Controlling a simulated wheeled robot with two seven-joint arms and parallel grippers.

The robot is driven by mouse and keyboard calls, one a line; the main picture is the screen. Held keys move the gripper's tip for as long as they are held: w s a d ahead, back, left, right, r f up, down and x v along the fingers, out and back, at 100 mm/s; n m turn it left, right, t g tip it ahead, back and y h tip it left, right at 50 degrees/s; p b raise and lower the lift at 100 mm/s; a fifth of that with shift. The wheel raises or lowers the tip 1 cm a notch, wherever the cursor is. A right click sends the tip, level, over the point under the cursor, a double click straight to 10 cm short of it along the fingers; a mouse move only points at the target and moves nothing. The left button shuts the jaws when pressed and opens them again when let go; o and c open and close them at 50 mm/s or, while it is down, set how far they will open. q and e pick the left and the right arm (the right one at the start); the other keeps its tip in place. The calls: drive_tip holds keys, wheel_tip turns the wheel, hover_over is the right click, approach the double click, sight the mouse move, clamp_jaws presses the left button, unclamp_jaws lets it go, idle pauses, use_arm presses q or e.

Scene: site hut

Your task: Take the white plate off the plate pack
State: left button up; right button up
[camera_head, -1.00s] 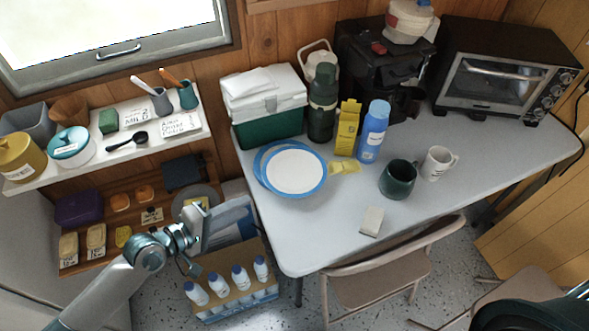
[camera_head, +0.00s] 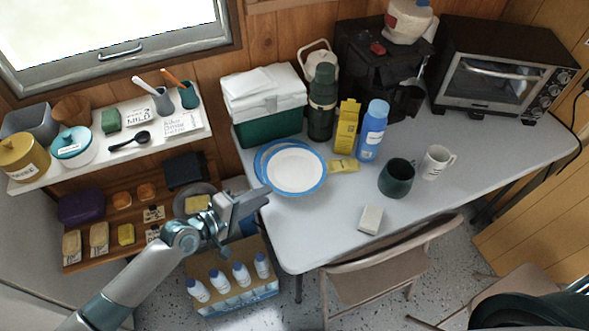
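The white plate (camera_head: 297,170) with a blue rim lies on the table's left part. It rests on the plate pack (camera_head: 262,158), whose blue edges show at its left. My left gripper (camera_head: 256,200) is just left of and below the plates in the picture, at the table's left edge. It appears apart from the plates and holds nothing that I can see. Its fingers are seen at an angle, so their opening is unclear. My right gripper is not in view.
A green cool box (camera_head: 265,110) and a dark green flask (camera_head: 322,105) stand behind the plates. A yellow packet (camera_head: 343,166) lies right beside them. A green mug (camera_head: 397,178) stands farther right. A bottle crate (camera_head: 235,292) is below.

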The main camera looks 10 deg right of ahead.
sight(277, 191)
use_arm(q)
drive_tip(key=shift+p+x, duration=0.45)
drive_tip(key=shift+x, duration=1.75)
drive_tip(key=shift+s, duration=0.2)
drive_tip(key=shift+c, duration=0.5)
clamp_jaws()
